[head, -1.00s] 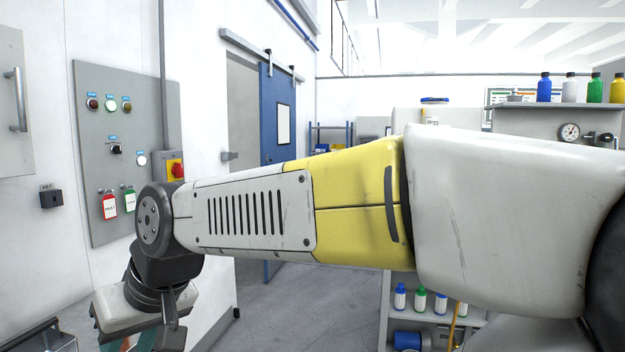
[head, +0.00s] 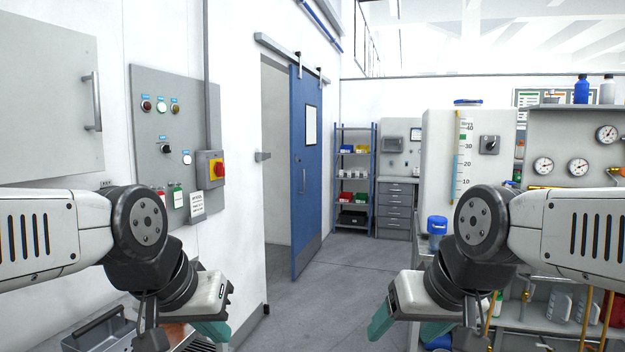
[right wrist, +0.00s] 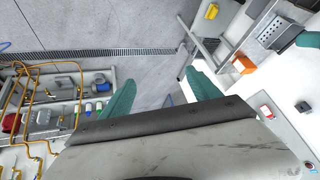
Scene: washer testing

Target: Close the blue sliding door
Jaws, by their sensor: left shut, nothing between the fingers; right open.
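The blue sliding door (head: 308,205) hangs from an overhead rail (head: 284,59) in the head view, with a white notice panel and a small handle. The doorway (head: 275,150) left of it is open. My left gripper (head: 213,331) is low in the head view, shut and empty, left of the door and nearer to me. My right gripper (head: 382,322) is low and right of the door, apart from it. Its two teal fingers stand apart with nothing between them in the right wrist view (right wrist: 160,90).
A control panel (head: 150,120) with buttons and a red-yellow switch (head: 216,169) is on the left wall. Blue-framed shelves (head: 355,180) and grey drawers (head: 396,208) stand behind. A bench with gauges is at right. The grey floor (head: 335,275) before the door is clear.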

